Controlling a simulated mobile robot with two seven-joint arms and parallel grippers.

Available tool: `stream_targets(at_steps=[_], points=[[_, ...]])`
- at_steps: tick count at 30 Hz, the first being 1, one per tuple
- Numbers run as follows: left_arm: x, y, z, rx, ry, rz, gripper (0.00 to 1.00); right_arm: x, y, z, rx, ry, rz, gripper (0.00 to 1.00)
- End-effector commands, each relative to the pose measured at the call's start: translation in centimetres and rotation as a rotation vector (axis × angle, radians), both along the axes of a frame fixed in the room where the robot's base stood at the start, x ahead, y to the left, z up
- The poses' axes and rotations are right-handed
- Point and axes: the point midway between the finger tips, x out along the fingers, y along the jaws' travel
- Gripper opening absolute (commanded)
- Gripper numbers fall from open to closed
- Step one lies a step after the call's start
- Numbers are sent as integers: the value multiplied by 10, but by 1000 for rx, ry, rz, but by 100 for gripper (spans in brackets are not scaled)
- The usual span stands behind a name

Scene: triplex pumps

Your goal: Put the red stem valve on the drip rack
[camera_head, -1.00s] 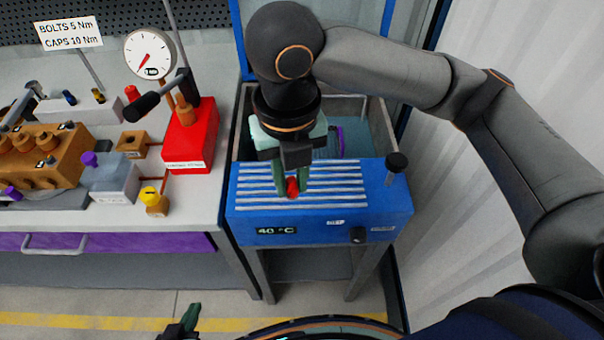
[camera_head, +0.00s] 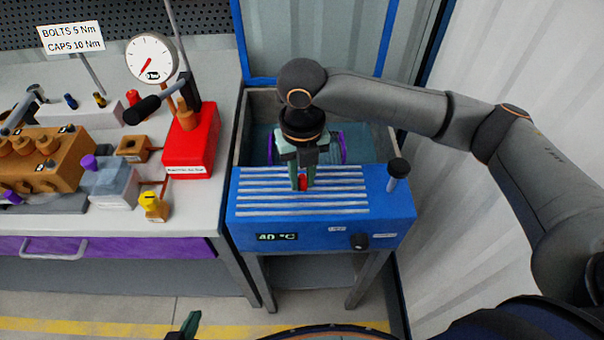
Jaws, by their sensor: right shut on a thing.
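The red stem valve (camera_head: 303,182) shows as a small red piece between the green fingers of my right gripper (camera_head: 302,185). The gripper is shut on it, and the fingers cover most of it. It is over the back part of the drip rack (camera_head: 335,203), the white-slatted top of the blue washer unit; I cannot tell whether the valve touches the slats. My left gripper (camera_head: 188,326) shows only as a green fingertip at the bottom edge, so its opening cannot be seen.
Behind the rack is an open basin (camera_head: 240,140) with a purple-ended cylinder (camera_head: 337,148) in it. A black-topped post (camera_head: 397,172) stands at the rack's right. On the bench at left are a red hand pump (camera_head: 190,145), a gauge (camera_head: 152,58) and an orange pump block (camera_head: 45,160).

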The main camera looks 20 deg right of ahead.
Motion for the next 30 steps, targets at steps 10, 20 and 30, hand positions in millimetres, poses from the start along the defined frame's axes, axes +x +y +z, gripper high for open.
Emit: stream_targets(at_steps=[10,20,30], points=[[0,0,1,-1,-1,-1,0,0,0,-2,-1,-1,0,27],[1,0,1,-1,-2,-1,0,0,0,-2,0,-1,0,54],[1,0,2,-1,-2,-1,0,1,1,17,1,-5,1,54]])
